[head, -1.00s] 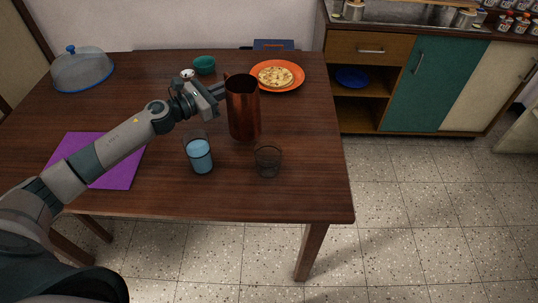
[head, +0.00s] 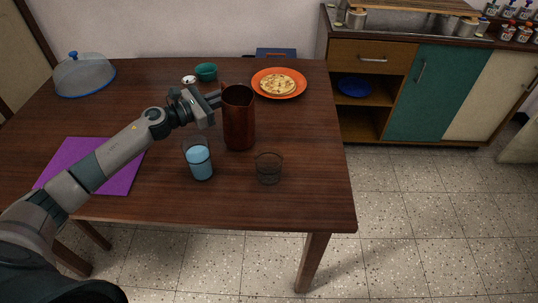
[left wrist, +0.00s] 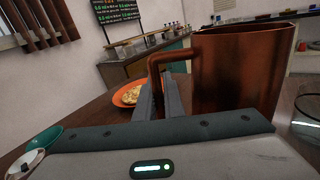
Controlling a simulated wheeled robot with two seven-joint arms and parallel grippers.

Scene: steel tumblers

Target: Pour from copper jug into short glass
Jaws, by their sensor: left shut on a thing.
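The copper jug (head: 239,120) is upright near the middle right of the table. My left gripper (head: 214,99) is shut on its handle at the jug's left side. In the left wrist view the fingers (left wrist: 160,98) close around the handle below its top bend, and the jug (left wrist: 235,75) fills the right half. I cannot tell whether its base touches the table. The short glass (head: 269,169) stands to the jug's lower right and looks empty; part of it shows at the wrist view's right edge (left wrist: 309,105). The jug's contents are hidden. My right gripper is not in view.
A tall glass of blue liquid (head: 200,164) stands close at the jug's lower left. An orange plate with flatbread (head: 297,92), a teal bowl (head: 206,72) and a small white cup (head: 189,80) sit behind. A purple mat (head: 122,177) lies left; the table's front right is clear.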

